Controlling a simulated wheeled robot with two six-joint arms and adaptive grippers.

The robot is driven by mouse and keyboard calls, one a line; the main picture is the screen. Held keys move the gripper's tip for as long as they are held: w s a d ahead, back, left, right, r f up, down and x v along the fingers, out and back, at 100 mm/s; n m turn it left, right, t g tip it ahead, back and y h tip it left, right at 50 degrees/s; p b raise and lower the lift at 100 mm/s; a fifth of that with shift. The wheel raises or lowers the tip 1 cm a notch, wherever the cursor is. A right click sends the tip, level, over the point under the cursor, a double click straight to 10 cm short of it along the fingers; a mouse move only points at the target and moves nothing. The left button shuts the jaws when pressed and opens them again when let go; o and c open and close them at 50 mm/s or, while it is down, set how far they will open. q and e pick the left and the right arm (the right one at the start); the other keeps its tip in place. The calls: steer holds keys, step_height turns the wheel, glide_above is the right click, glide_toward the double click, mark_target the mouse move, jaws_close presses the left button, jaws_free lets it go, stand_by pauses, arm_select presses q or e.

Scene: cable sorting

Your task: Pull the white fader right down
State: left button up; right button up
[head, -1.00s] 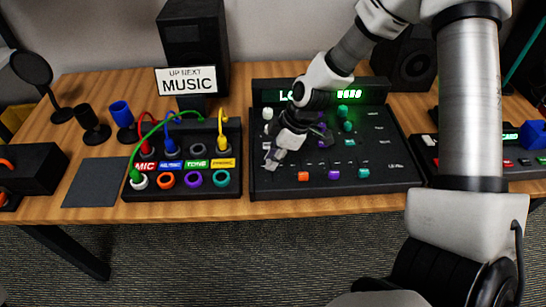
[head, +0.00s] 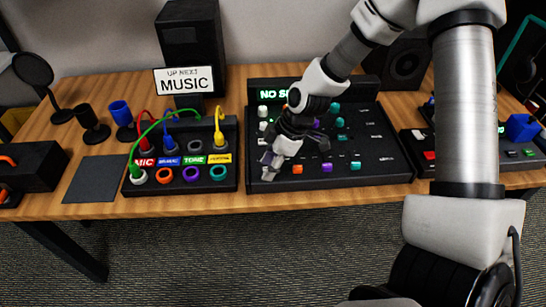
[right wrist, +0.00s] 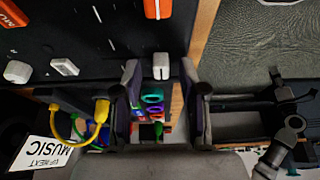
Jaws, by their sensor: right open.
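The black mixer (head: 345,178) lies on the desk. In the right wrist view the white fader (right wrist: 160,66) stands near the mixer's front edge, close to the orange fader (right wrist: 157,8). My right gripper (right wrist: 160,74) is open, with a fingertip on each side of the white fader and a gap on both sides. In the head view my right gripper (head: 268,161) is low over the mixer's front left part and mostly hides the white fader. My left gripper is not in view.
White knobs (right wrist: 64,67) lie farther back in the fader's column. The patch box (head: 180,187) with coloured cables stands just left of the mixer. The sign (head: 184,80) reads "UP NEXT MUSIC". The mixer's display (head: 272,95) is partly hidden.

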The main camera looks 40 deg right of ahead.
steer(key=v, duration=1.1)
steer(key=shift+d+r, duration=0.15)
steer(key=shift+r, duration=0.2)
steer(key=shift+s, duration=0.15)
